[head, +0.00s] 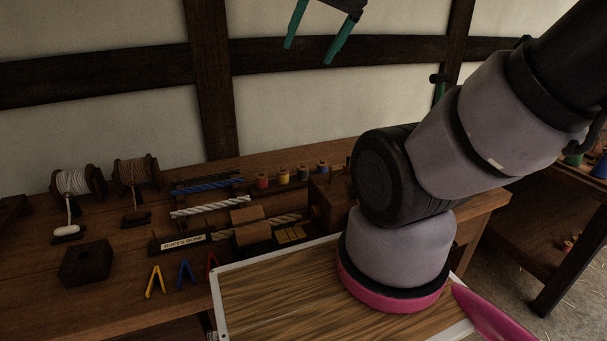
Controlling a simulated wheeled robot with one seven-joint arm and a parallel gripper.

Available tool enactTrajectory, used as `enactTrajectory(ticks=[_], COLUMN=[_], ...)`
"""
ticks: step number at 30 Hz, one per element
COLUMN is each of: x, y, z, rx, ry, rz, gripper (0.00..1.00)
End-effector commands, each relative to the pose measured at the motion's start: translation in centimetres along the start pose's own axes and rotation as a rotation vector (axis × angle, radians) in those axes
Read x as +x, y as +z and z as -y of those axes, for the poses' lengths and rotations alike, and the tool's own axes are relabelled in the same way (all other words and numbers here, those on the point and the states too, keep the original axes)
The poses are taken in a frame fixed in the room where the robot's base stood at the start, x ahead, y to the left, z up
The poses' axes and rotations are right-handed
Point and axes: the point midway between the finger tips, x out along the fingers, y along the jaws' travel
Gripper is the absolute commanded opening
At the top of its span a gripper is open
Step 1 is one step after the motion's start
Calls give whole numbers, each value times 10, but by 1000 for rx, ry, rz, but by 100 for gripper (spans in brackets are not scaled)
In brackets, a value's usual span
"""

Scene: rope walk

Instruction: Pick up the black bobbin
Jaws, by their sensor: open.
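My gripper (308,54) shows at the top of the head view, with its two teal fingers spread apart and nothing between them. It is high in front of the wall, above the bench in the picture. A row of small bobbins stands toward the back of the bench: a red one (262,182), a yellow one (283,177), an orange-yellow one (303,173) and a blue one (323,166). A small dark shape (347,163) at the right end of the row is partly covered by my arm. I cannot tell whether it is the black bobbin.
Two cord reels (75,182) stand at the left of the bench (120,255). A dark block (86,264), rope samples (209,207) and coloured clips (155,282) lie nearer. Another table with spools (573,160) stands right.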

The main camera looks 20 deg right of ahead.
Motion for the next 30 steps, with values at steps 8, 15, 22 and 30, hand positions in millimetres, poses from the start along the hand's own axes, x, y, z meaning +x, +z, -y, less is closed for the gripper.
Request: enactTrajectory(ticks=[8, 15, 22, 30], x=[0, 14, 70, 160], y=[0, -13, -56, -94], z=[0, -1, -10, -34], rx=[0, 66, 309, 611], ry=[0, 30, 145, 303], rz=[0, 27, 104, 171], gripper=[86, 86, 86, 86])
